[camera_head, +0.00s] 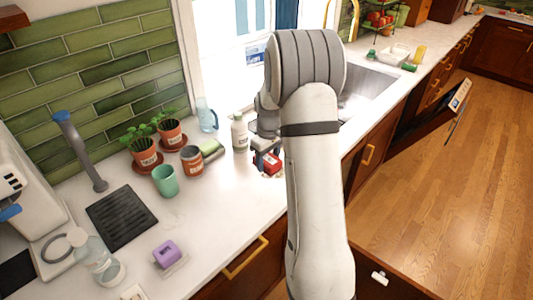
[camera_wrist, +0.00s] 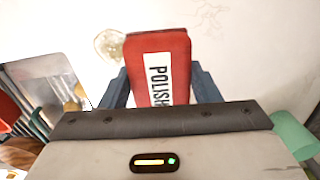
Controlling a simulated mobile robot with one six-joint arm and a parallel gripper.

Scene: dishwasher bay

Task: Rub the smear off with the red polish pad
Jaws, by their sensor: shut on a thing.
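The red polish pad (camera_wrist: 142,68), with a white label reading "POLISH", is held between the two blue-grey fingers of my gripper (camera_wrist: 162,85). In the head view the red pad (camera_head: 272,163) shows low over the white counter beside my arm, with my gripper (camera_head: 264,157) around it. A round, yellowish-brown smear (camera_wrist: 110,45) lies on the pale counter, just left of the pad's far end in the wrist view. The pad looks apart from it there. I cannot tell whether the pad touches the counter. I cannot make out the smear in the head view.
A white bottle (camera_head: 239,132) stands close left of my gripper. The sink (camera_head: 366,90) lies behind my arm.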

